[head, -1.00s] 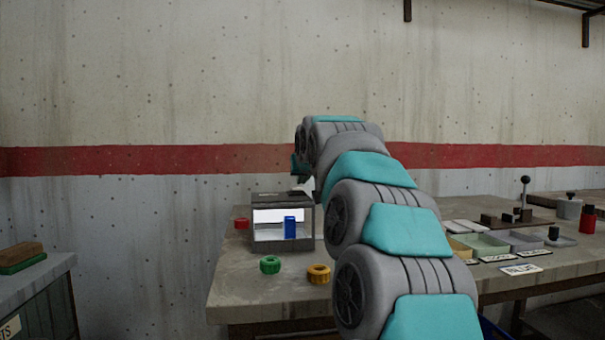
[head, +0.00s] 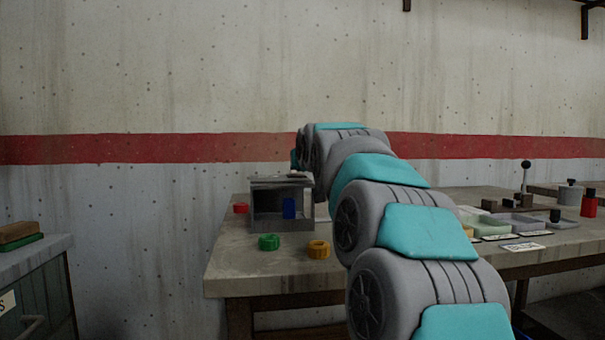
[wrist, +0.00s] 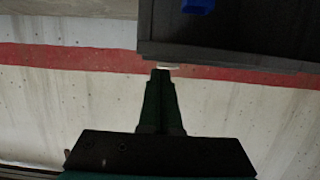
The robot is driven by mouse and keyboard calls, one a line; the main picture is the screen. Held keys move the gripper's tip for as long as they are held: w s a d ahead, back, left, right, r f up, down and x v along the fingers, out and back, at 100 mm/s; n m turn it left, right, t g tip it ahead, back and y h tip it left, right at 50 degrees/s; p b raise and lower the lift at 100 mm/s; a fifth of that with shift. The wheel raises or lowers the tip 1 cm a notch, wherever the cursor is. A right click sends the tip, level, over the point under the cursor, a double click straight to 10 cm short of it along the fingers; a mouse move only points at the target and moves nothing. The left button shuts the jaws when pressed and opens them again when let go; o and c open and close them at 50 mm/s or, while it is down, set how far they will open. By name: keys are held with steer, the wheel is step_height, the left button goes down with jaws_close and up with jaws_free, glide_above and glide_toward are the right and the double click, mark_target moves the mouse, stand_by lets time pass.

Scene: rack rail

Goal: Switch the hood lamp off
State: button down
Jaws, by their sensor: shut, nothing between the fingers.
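The hood (head: 265,183) is a dark grey open-fronted box on the table, with a blue block (head: 289,207) inside. Its interior is now dim and unlit. In the wrist view the hood (wrist: 225,50) fills the upper right, with part of the blue block (wrist: 198,5) at the top. My gripper (wrist: 161,74) is shut and empty, its fingertips right by the hood's edge. A small pale piece (wrist: 170,66) shows at that edge, by the tips; I cannot tell whether they touch it. In the head view my arm hides the gripper.
A green ring (head: 269,242), an orange ring (head: 319,249) and a red piece (head: 240,208) lie around the hood on the table (head: 235,275). Trays (head: 515,222), a lever (head: 525,175) and a red bottle (head: 589,203) stand to the right.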

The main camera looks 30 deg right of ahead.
steer(key=shift+r, duration=0.2)
steer(key=r, duration=0.1)
steer(key=r+p, duration=0.2)
steer(key=shift+s+a+r, duration=0.1)
steer(key=shift+s+r, duration=0.2)
steer(key=s+a+b, duration=0.1)
steer(key=s+a, duration=0.1)
steer(key=s, duration=0.7)
steer(key=shift+s+a+r, duration=0.35)
